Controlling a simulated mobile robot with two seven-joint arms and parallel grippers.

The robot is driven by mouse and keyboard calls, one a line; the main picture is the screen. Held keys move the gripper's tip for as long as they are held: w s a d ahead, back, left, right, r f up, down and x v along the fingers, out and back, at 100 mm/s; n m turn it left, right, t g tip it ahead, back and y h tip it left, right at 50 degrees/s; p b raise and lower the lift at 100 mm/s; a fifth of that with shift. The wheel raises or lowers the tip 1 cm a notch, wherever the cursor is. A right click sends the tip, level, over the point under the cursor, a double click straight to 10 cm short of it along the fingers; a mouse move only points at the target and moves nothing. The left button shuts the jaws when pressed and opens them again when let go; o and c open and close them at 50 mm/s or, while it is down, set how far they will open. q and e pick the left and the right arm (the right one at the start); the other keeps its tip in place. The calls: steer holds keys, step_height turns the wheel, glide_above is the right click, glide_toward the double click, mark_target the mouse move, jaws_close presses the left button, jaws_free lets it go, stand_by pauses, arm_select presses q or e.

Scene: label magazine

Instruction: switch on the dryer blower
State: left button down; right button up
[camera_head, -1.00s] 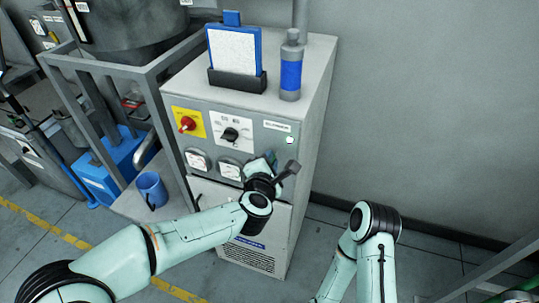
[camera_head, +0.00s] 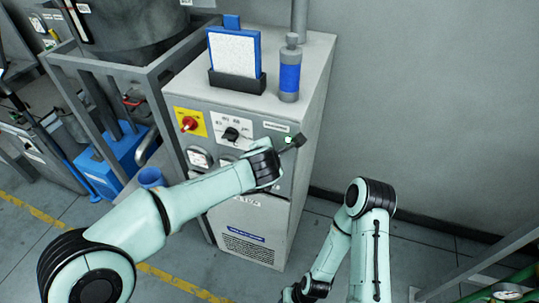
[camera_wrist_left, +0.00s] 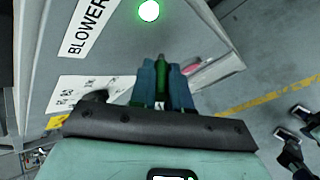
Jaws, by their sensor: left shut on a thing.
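The dryer cabinet (camera_head: 312,110) stands against the wall. Its BLOWER label (camera_head: 277,126) is on the upper right of the front panel, and shows large in the left wrist view (camera_wrist_left: 88,26). A green lamp (camera_head: 288,140) beside the label glows, also bright in the left wrist view (camera_wrist_left: 149,11). My left gripper (camera_wrist_left: 162,82) is at the panel, below the label and lamp, its fingers shut on a narrow green piece (camera_wrist_left: 162,66), likely the blower switch. In the head view my wrist hides the fingertips and that piece. My right gripper cannot be made out clearly.
A red knob (camera_head: 188,124) on a yellow plate, a black selector (camera_head: 231,134) and a gauge (camera_head: 199,159) sit left on the panel. A filter in a holder (camera_head: 234,82) and a blue-banded bottle (camera_head: 290,75) stand on top. A blue mug (camera_head: 151,178) is left.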

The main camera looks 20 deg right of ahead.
arm_select(q)
steer(key=shift+r, duration=0.1)
steer(key=c, duration=1.1)
jaws_free()
steer(key=v, duration=1.3)
steer(key=shift+s, duration=0.15)
